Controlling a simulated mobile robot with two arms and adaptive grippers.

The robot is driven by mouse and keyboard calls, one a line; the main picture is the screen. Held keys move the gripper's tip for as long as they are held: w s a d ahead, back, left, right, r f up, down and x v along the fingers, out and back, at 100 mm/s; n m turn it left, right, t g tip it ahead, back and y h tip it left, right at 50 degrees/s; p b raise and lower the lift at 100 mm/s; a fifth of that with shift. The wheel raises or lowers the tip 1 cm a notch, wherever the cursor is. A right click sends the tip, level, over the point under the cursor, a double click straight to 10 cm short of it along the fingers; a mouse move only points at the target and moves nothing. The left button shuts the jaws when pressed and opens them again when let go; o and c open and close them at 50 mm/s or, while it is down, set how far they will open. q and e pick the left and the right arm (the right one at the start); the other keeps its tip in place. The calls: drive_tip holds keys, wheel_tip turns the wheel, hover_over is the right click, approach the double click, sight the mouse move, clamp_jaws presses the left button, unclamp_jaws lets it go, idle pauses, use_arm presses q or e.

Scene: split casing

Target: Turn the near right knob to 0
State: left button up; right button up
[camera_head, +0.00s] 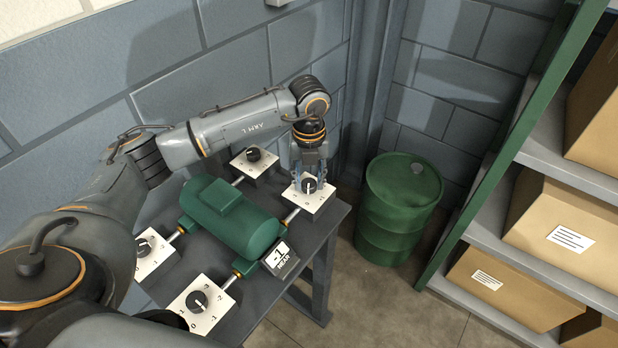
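The near right knob (310,186) is a dark round dial on a white numbered plate (317,205), at the right end of the green casing. My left gripper (310,182) reaches down from above, with a finger on each side of this knob. Whether the fingers press on it or stand slightly apart cannot be told. They hide part of the scale, and I cannot read the pointer's setting. A small display (281,258) at the casing's near side reads "-1" above "NEAR". My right gripper is out of view.
The green casing (230,215) lies on a dark table (322,232) by a block wall. Other knobs stand at the near left (197,302), far left (143,248) and far right (253,154). A green drum (398,210) and shelves with boxes (560,228) are right.

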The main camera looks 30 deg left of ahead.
sight(309, 182)
use_arm(q)
drive_tip(key=shift+o, duration=1.3)
drive_tip(key=shift+r, duration=0.15)
wheel_tip(309, 182, up, 12)
drive_tip(key=shift+f, duration=0.2)
